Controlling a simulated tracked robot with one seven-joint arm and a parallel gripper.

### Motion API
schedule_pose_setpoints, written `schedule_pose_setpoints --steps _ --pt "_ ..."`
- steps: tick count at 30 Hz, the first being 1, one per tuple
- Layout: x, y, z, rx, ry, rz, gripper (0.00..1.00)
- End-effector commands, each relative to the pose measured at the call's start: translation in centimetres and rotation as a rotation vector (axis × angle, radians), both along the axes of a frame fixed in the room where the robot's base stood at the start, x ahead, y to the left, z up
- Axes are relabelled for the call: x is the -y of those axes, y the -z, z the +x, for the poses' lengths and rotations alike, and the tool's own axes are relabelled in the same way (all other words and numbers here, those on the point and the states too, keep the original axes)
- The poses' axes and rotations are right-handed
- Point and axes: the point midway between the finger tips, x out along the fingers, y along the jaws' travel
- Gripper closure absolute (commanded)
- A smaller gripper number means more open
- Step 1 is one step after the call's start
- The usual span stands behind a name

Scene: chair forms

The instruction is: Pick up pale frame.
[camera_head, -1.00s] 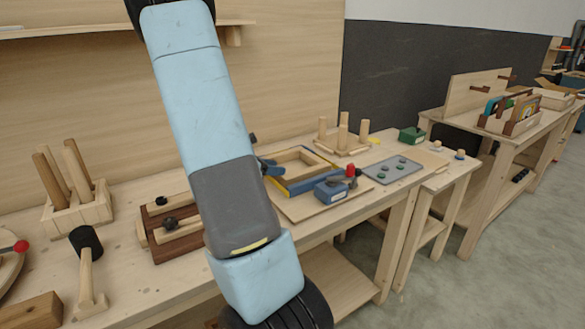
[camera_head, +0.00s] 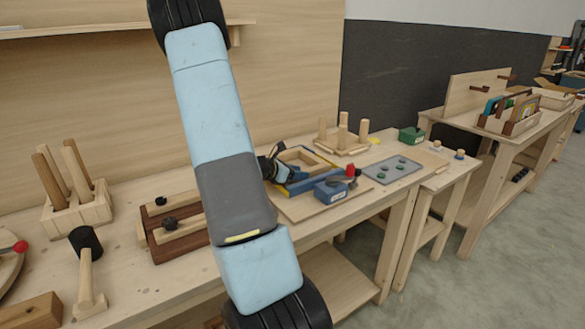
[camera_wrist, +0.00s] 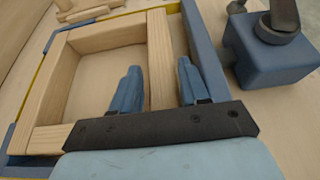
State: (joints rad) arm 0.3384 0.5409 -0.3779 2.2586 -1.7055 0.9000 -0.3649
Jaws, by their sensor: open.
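The pale frame (camera_wrist: 157,45), a square of light wood bars, lies inside a blue-edged tray (camera_wrist: 205,50) in the wrist view. In the head view the frame (camera_head: 318,158) is on the bench, partly hidden by my wrist. My gripper (camera_wrist: 158,67) is open, with its blue fingers on either side of the frame's right bar. The left finger is over the frame's opening and the right finger is between the bar and the tray's edge. No grip on the bar shows. Fingertip depth is hard to tell.
A blue block clamp with a dark handle (camera_wrist: 272,60) stands close right of the tray. Behind are upright pegs (camera_head: 343,138); right is a grey plate with green discs (camera_head: 393,170). A dark wooden block with knobs (camera_head: 178,238) lies left of my arm.

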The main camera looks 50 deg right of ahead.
Motion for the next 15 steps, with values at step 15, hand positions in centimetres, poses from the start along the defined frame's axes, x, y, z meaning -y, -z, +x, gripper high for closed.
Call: schedule_pose_setpoints --steps 15 --pt "0.08 0.02 0.03 0.0 -0.001 0.0 0.81"
